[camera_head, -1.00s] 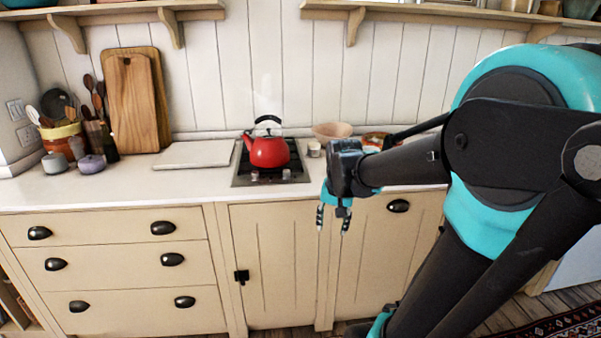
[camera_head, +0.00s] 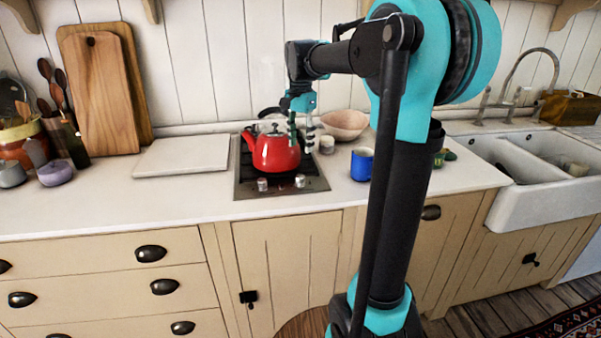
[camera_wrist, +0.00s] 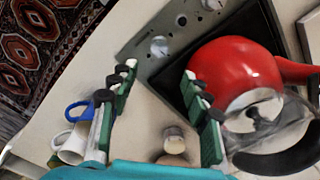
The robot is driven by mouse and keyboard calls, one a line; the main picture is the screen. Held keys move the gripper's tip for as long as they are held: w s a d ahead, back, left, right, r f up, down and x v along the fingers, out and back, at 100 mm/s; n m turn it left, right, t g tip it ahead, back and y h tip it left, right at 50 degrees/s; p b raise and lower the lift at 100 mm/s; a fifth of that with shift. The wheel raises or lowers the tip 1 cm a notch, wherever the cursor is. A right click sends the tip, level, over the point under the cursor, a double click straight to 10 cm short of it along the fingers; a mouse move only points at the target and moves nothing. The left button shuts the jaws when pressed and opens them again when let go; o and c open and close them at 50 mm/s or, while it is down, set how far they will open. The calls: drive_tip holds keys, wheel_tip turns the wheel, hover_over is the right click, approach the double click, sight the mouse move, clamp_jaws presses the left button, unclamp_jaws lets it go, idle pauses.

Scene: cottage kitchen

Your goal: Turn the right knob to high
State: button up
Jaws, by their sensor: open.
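Two pale knobs stand on the front strip of the dark cooktop (camera_head: 247,184). The right knob (camera_head: 300,181) is in front of the red kettle (camera_head: 270,153); the left knob (camera_head: 262,184) is beside it. In the wrist view the right knob (camera_wrist: 158,46) is the one nearer my fingers, and the left knob (camera_wrist: 181,20) is farther up. My gripper (camera_head: 301,135) is open and empty, pointing down at the kettle's right side. In the wrist view its fingers (camera_wrist: 156,82) are spread, apart from the right knob, with the right finger overlapping the kettle (camera_wrist: 235,68).
A small white jar (camera_head: 327,145) and a pink bowl (camera_head: 345,124) stand right of the kettle. A blue mug (camera_head: 362,166) is on the counter farther right. A white board (camera_head: 185,155) lies left of the cooktop. The counter front is clear.

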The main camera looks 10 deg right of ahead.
sight(301, 176)
wheel_tip(301, 176, down, 11)
drive_tip(key=shift+f, duration=0.1)
idle(0.3)
clamp_jaws()
